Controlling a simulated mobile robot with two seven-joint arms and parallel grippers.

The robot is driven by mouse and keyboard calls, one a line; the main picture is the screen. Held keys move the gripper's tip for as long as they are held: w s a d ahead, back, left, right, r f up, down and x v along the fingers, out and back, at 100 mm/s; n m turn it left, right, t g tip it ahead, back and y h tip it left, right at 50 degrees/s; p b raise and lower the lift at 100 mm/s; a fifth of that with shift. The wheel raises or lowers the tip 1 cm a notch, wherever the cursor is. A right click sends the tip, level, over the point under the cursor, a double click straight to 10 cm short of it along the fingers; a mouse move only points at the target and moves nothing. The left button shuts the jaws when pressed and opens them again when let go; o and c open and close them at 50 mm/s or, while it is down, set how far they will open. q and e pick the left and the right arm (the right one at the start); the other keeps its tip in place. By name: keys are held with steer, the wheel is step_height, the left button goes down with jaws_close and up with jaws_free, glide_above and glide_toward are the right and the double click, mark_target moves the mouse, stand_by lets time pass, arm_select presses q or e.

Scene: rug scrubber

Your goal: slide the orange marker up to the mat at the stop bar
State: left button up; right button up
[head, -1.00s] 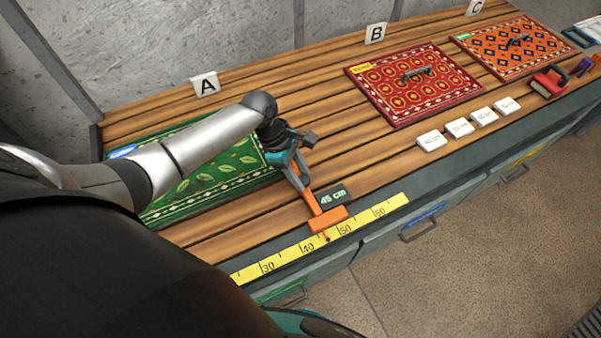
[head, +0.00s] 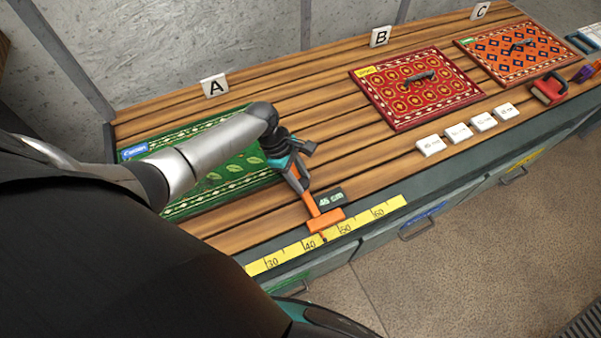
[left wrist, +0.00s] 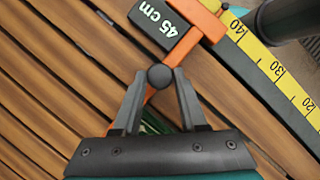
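The orange marker (head: 326,221) sits on the yellow scale (head: 360,222) at the bench's front edge, near the mid-forties. Its dark display (head: 331,199) reads 45 cm in the left wrist view (left wrist: 158,24). My left gripper (head: 303,186) is at the upper end of the marker's orange arm. In the left wrist view its fingers (left wrist: 159,80) are closed around a dark round knob (left wrist: 159,76) on that arm. The green mat (head: 222,177) lies flat left of the marker, partly hidden by my left arm. I cannot make out a separate stop bar. My right gripper is not in view.
A red mat (head: 418,88) and an orange mat (head: 520,52) with handles lie farther right. Several white tiles (head: 458,132) and a red-handled tool (head: 549,88) are near the front edge. Signs A (head: 215,86), B (head: 380,36) and C stand behind.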

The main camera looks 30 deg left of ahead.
arm_select(q)
steer(key=o, duration=0.5)
steer(key=shift+c, duration=0.2)
steer(key=p+v, duration=0.2)
steer(key=v, duration=1.3)
steer(key=shift+r, duration=0.15)
steer(key=shift+d, duration=0.1)
